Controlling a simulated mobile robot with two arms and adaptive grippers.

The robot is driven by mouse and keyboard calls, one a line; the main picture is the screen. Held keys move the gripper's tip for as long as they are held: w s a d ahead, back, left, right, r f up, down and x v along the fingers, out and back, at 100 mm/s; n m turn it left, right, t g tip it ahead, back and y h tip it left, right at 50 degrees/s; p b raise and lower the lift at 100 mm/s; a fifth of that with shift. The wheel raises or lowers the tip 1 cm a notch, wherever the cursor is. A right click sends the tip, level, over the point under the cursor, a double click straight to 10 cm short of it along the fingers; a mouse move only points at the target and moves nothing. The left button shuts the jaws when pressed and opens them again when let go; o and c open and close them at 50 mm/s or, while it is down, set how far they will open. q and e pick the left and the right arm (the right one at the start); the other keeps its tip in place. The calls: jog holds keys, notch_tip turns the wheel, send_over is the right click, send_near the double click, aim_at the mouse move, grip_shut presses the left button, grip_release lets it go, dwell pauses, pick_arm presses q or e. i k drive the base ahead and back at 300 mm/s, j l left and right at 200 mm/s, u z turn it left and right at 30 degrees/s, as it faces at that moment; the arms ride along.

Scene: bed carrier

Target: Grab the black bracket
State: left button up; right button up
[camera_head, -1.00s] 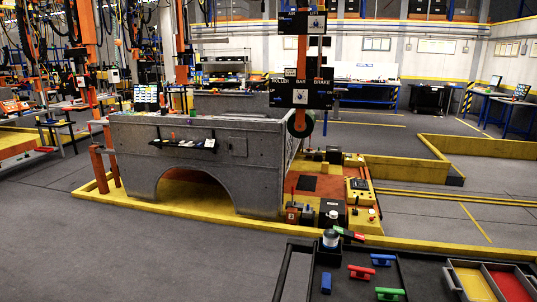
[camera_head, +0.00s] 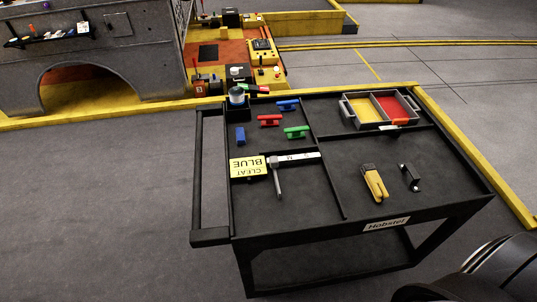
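A small dark piece (camera_head: 411,177), which looks like the black bracket, lies in the right front compartment of the black cart (camera_head: 340,210). It has a light grey patch near its upper end and sits right of a yellow-and-black tool. Its exact shape is too small to tell. A dark rounded part of my own arm shows at the bottom right corner, below and right of the cart. Neither gripper's fingers show in this view.
Open floor (camera_head: 120,210) lies left.

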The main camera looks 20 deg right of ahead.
aim_at(403, 167)
jog(key=z, duration=1.9)
